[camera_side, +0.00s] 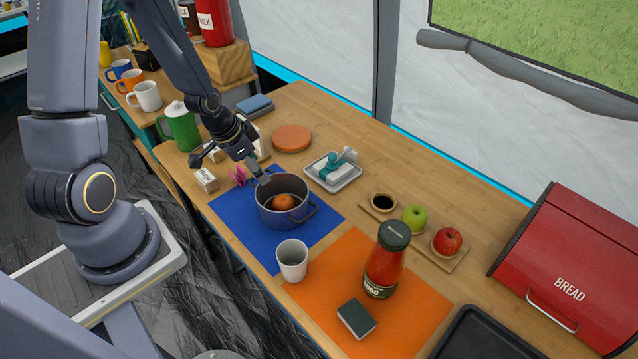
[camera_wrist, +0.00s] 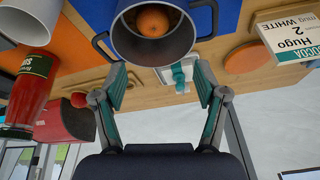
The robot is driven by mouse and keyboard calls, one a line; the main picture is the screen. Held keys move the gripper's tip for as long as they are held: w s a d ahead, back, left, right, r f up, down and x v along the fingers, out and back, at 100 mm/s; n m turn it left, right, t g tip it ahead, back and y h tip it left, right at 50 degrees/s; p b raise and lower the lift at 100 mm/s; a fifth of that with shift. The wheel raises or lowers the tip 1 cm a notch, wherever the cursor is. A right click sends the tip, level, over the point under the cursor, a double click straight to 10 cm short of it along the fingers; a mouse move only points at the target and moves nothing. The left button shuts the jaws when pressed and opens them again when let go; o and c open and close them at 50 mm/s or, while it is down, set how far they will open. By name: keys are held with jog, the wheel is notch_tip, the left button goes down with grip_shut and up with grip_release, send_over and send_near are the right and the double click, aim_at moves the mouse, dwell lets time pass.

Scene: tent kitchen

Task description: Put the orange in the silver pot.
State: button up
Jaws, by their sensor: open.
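The orange (camera_side: 283,202) lies inside the dark grey pot (camera_side: 266,217), which stands on the blue mat (camera_side: 232,213). In the wrist view the orange (camera_wrist: 152,21) also shows inside the pot (camera_wrist: 178,46), seen through its mouth. My gripper (camera_side: 228,170) is beside the pot, on its upper-left side in the side view. In the wrist view my gripper (camera_wrist: 165,88) has its fingers spread wide with nothing between them. The fingers are apart from the orange.
A white cup (camera_side: 292,262) and a red sauce jar (camera_side: 386,262) stand near the orange mat (camera_side: 345,277). A grey tray (camera_side: 350,180) with teal items is behind the pot. A green jug (camera_side: 180,128) and small boxes (camera_side: 206,181) are left. A red bread bin (camera_side: 568,270) is right.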

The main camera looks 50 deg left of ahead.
jog(key=s+d+r+n+y, duration=0.1)
jog(key=d+r, duration=0.1)
jog(key=r, duration=0.7)
jog(key=s+d+r+y, duration=0.1)
jog(key=s+d+r, duration=0.1)
jog(key=r, duration=0.6)
jog(key=s+d+r+n+t+h, duration=0.1)
jog(key=s+d+r, duration=0.3)
jog(key=s+r, duration=0.4)
jog(key=shift+r+n+t+h, duration=0.3)
jog(key=shift+n, duration=0.2)
